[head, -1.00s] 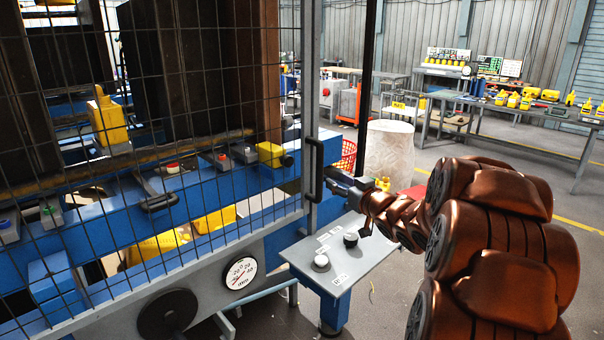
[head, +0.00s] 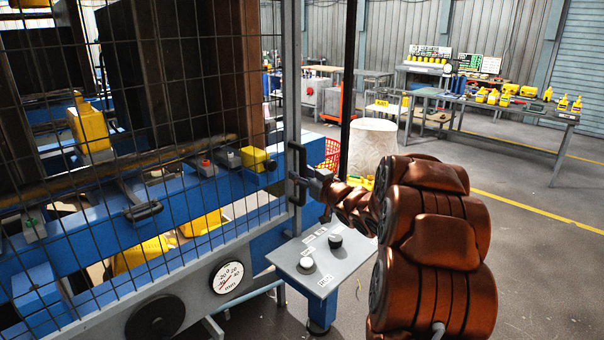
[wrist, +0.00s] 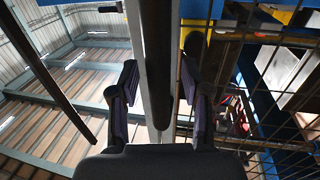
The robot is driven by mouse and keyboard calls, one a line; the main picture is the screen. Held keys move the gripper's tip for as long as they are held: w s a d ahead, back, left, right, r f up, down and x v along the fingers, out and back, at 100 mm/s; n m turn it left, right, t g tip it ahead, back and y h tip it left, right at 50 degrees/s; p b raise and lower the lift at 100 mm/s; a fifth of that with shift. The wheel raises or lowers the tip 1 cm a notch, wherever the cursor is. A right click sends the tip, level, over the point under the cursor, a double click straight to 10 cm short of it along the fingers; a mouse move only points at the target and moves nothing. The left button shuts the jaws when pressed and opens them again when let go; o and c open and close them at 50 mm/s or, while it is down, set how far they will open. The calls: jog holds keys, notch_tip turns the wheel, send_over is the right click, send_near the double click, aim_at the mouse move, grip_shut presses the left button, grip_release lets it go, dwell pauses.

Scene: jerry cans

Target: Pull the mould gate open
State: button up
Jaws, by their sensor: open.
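The mould gate (head: 200,60) is a black wire mesh panel in a grey frame, at the left of the head view. Its black upright handle (head: 296,163) is on the grey post at the gate's right edge. My gripper (head: 305,180) is at the handle's lower half, coming from the right. In the wrist view the dark handle bar (wrist: 159,50) runs between the two spread fingers of my gripper (wrist: 158,78), with gaps on both sides. My gripper is open. Whether a finger touches the bar cannot be told.
A grey control panel (head: 312,262) with two knobs stands below my arm. Behind the mesh are blue machine beams and yellow jerry cans (head: 88,125). A white drum (head: 373,145) and a bench (head: 520,105) stand behind. Floor at the right is clear.

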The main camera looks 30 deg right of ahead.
jog(key=shift+c, duration=0.2)
grip_shut()
dwell(0.3)
dwell(0.3)
